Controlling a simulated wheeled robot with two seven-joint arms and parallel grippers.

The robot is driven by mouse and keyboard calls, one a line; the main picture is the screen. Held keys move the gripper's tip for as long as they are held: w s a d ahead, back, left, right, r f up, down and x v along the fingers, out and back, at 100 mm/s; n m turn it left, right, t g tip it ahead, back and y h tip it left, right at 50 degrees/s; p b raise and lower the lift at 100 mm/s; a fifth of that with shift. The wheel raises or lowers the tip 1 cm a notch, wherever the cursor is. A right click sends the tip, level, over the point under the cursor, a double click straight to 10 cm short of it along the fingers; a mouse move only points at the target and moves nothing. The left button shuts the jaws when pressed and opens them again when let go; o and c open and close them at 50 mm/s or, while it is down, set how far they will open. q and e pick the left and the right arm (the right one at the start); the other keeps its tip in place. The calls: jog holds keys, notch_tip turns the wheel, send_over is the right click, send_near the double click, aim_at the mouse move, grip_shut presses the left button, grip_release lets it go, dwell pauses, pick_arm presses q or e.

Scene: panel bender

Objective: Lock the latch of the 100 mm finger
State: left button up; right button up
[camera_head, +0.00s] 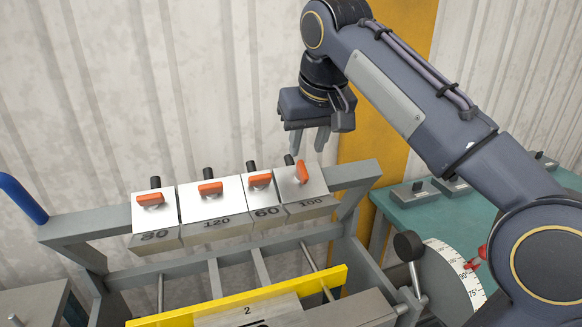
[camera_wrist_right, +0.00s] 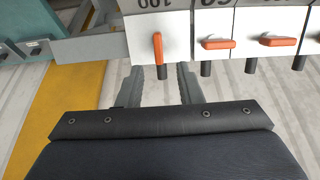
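The 100 mm finger (camera_head: 312,187) is the rightmost block in the row on the grey beam, marked 100. Its orange latch (camera_head: 302,171) stands nearly at right angles to the other latches; in the right wrist view the latch (camera_wrist_right: 157,48) points along the fingers. My right gripper (camera_head: 308,149) is open and empty, pointing down above and just behind this finger. In the wrist view, the right gripper's fingertips (camera_wrist_right: 160,72) are apart, one on each side of the latch's line, with no clear contact. My left gripper is out of view.
The 80 (camera_head: 156,236), 120 (camera_head: 214,223) and 60 (camera_head: 265,212) fingers sit to the left with latches lying crosswise. A yellow bar (camera_head: 250,294) crosses in front. A teal table (camera_head: 398,215) and a dial (camera_head: 452,272) are at right.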

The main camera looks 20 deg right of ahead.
aim_at(303, 166)
jog(key=b+x, duration=0.1)
jog(key=x, duration=0.6)
jog(key=shift+d+f, duration=0.1)
jog(key=shift+c, duration=0.3)
grip_shut()
